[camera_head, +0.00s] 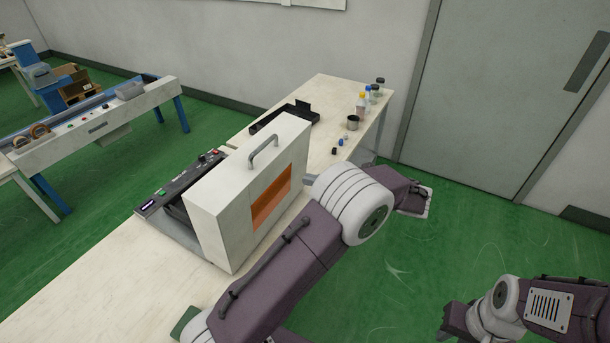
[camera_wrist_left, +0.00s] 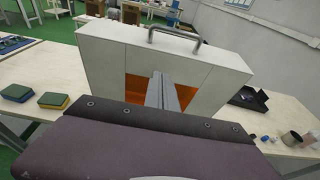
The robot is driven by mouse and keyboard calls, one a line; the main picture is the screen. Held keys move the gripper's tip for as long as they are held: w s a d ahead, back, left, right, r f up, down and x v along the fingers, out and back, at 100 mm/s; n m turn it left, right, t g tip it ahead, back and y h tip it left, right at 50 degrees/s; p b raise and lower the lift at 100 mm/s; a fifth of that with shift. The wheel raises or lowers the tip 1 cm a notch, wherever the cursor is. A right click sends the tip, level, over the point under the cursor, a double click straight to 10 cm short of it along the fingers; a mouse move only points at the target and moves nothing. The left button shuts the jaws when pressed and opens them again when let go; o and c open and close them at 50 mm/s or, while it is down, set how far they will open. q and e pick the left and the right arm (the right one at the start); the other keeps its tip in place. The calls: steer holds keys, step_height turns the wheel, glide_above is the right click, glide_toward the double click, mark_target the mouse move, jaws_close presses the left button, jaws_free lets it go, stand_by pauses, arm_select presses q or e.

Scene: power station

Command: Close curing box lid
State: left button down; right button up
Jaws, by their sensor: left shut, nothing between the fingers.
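The curing box is on the long table. Its white lid (camera_head: 222,212) stands upright, with a metal handle (camera_head: 262,152) on top and an orange window (camera_head: 270,200) facing right. The dark control panel (camera_head: 180,186) is on the other side of it. In the left wrist view the lid (camera_wrist_left: 120,55) fills the middle, with its handle (camera_wrist_left: 175,36) above. My left gripper (camera_wrist_left: 158,78) is shut and empty, pointing at the orange window; contact cannot be told. My right gripper cannot be made out.
A black tray (camera_head: 285,118), a metal cup (camera_head: 352,122) and several small bottles sit at the far table end. My right arm is at lower right, above open green floor.

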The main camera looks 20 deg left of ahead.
mark_target(267, 168)
arm_select(q)
steer(key=x, duration=0.3)
steer(key=p+x, duration=0.1)
steer(key=x, duration=0.3)
steer(key=r+x, duration=0.1)
steer(key=x, duration=0.3)
steer(key=shift+s+a, duration=0.15)
steer(key=shift+a, duration=0.05)
steer(key=shift+r, duration=0.1)
